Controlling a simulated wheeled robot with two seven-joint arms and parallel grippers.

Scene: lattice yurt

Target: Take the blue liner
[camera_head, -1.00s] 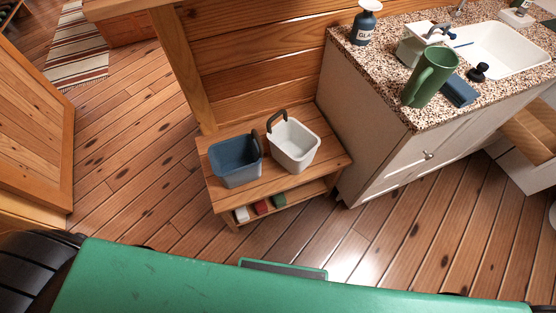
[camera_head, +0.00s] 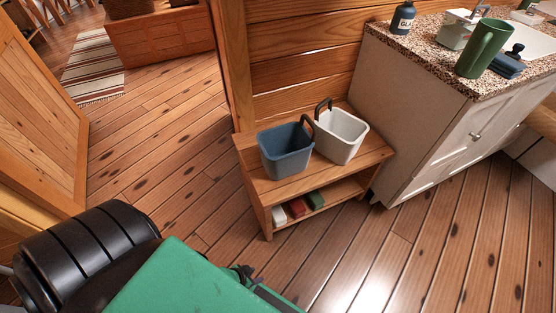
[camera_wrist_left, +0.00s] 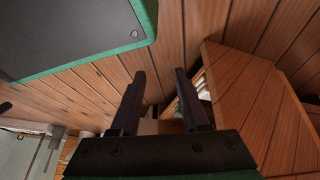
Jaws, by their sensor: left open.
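The blue liner (camera_head: 285,158) is a blue-grey open tub with a dark handle, standing upright on the top board of a low wooden shelf unit. A white tub (camera_head: 342,138) with a dark handle stands close beside it on the right. My left gripper (camera_head: 250,275) shows small and dark beyond the green edge of my body, apart from the liner and nearer to me. In the left wrist view its two fingers (camera_wrist_left: 160,75) are apart with nothing between them. I cannot make out the liner in that view. My right gripper is not in view.
The low shelf (camera_head: 253,167) holds white, red and green items on its lower board. A cabinet with a speckled counter (camera_head: 440,62) stands right of it, bearing a green mug (camera_head: 483,50) and a dark bottle (camera_head: 403,18). Plank floor (camera_head: 165,150) is clear left of the shelf.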

